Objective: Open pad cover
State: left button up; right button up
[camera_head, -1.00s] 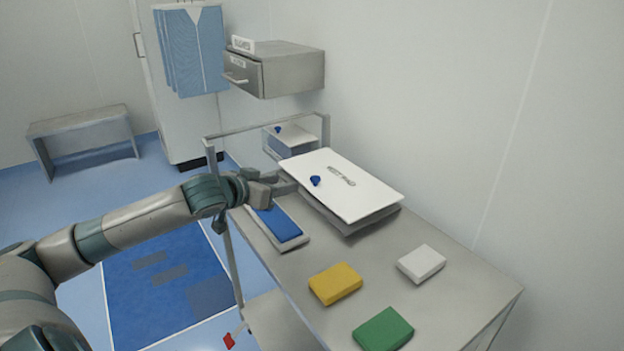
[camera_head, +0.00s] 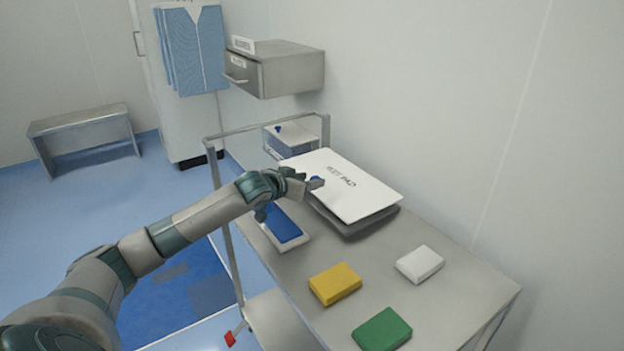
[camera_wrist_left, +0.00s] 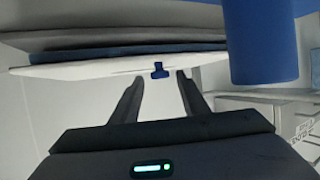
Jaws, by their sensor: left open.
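The pad cover (camera_head: 349,185) is a white flat lid with dark lettering, lying on a grey tray (camera_head: 362,224) on the steel table. Its small blue knob (camera_head: 315,179) is near the cover's left edge. My left gripper (camera_head: 312,182) is at the knob, with its fingers partly in front of it. In the left wrist view, the blue knob (camera_wrist_left: 159,70) appears between the tips of the two open fingers (camera_wrist_left: 160,85), and the white cover (camera_wrist_left: 100,68) is beyond them. I cannot tell whether a finger touches the knob. My right gripper is not in view.
A white tray with a blue pad (camera_head: 283,225) lies under my left forearm. Yellow (camera_head: 335,284), green (camera_head: 382,329) and white (camera_head: 420,264) blocks lie on the table's front part. A lidded box (camera_head: 290,137) stands behind the cover. A drawer unit (camera_head: 285,70) hangs on the wall.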

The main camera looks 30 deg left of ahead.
pick_arm(q)
jog(key=shift+x, duration=0.8)
jog(key=shift+w+f, duration=0.1)
jog(key=shift+w, duration=0.15)
grip_shut()
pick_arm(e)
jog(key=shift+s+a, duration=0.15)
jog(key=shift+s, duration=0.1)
